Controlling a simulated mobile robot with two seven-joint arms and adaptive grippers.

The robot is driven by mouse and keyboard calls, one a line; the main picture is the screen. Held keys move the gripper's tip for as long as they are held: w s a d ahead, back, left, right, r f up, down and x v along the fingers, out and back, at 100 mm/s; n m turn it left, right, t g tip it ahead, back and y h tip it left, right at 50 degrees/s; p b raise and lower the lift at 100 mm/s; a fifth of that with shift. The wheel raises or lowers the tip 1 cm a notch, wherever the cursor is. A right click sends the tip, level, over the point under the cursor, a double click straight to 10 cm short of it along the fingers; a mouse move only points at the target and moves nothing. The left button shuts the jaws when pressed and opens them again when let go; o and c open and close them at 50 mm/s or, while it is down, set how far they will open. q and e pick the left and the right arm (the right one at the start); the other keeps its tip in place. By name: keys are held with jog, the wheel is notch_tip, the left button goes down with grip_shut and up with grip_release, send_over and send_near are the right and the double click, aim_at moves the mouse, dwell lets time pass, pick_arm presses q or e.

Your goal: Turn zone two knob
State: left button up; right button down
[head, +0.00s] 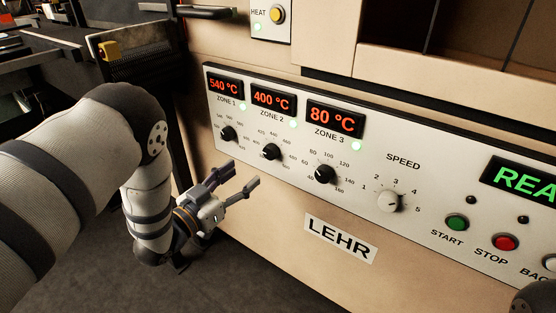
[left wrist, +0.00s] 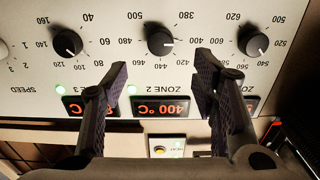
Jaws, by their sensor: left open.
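The zone two knob (head: 271,152) is a small black dial on the white control panel, below the red 400 °C display (head: 273,99). My left gripper (head: 243,179) is open and empty in front of the panel, below and left of that knob. In the left wrist view the panel appears upside down. There the zone two knob (left wrist: 160,42) lies beyond the gap between the open fingertips (left wrist: 162,72), and no contact shows. The 400 °C display (left wrist: 160,108) shows between the fingers. My right gripper is not in view.
The zone 1 knob (head: 228,133) and zone 3 knob (head: 325,175) flank the zone two knob. Further right are the speed knob (head: 388,201), green start button (head: 457,223) and red stop button (head: 505,242). A bar handle (head: 205,12) juts out above the panel.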

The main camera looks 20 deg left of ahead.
aim_at(268, 155)
pick_arm(q)
jog(key=b+x, duration=0.1)
jog(key=x, duration=0.8)
jog(key=shift+w+d+f, duration=0.1)
jog(key=shift+w, duration=0.25)
jog(key=c, duration=1.2)
